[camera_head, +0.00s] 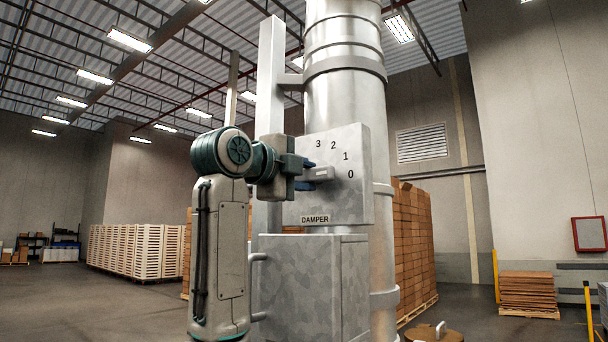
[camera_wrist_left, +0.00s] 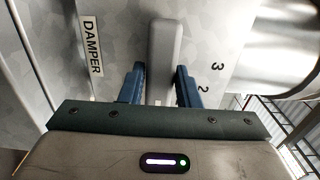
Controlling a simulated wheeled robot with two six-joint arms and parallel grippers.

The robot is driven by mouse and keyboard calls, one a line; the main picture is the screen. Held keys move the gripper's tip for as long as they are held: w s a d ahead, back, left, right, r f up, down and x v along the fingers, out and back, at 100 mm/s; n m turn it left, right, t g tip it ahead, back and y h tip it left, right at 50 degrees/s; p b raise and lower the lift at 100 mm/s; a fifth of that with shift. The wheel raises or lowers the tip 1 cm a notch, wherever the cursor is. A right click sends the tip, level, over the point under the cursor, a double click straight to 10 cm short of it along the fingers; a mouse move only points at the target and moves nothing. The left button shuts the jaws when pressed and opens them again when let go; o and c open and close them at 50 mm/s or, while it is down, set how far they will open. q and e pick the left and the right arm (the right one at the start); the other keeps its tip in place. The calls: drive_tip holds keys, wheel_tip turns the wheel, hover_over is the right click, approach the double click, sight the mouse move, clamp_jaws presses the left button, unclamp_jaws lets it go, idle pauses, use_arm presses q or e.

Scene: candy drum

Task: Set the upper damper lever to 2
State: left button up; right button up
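The damper lever (camera_head: 324,172) is a short grey bar on a metal plate (camera_head: 352,205) labelled DAMPER, with 3, 2, 1 and 0 in an arc. It lies roughly level and points about at 0. My left gripper (camera_head: 312,174) is at the lever, one blue finger above it and one below. In the left wrist view the lever (camera_wrist_left: 165,50) runs between the two fingers of the gripper (camera_wrist_left: 160,83), with narrow gaps; firm contact does not show. The 3 and 2 are to its right there; 1 and 0 are out of that view. My right gripper is not in view.
The plate is mounted on a large vertical metal duct (camera_head: 345,80). A grey metal cabinet (camera_head: 300,285) is just below the plate. Stacked brown boxes (camera_head: 412,240) stand behind the duct. Open floor (camera_head: 100,310) lies to the left.

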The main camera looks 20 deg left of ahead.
use_arm(q)
drive_tip(key=c, duration=0.5)
drive_tip(key=shift+o, duration=0.2)
drive_tip(key=shift+f, duration=0.1)
drive_tip(key=shift+f+n+b, duration=0.1)
drive_tip(key=shift+n+b, duration=0.9)
drive_tip(key=shift+n, duration=0.3)
drive_tip(key=n+b, duration=0.1)
drive_tip(key=n, duration=0.1)
drive_tip(key=shift+n+b, duration=0.3)
drive_tip(key=n+b, duration=0.1)
drive_tip(key=n, duration=0.2)
drive_tip(key=shift+b, duration=0.4)
drive_tip(key=shift+c, duration=0.2)
drive_tip(key=shift+o, duration=0.2)
drive_tip(key=shift+w+n+b, duration=0.1)
drive_tip(key=shift+n+b, duration=0.5)
drive_tip(key=shift+n, duration=1.1)
drive_tip(key=o, duration=1)
drive_tip(key=shift+c, duration=0.2)
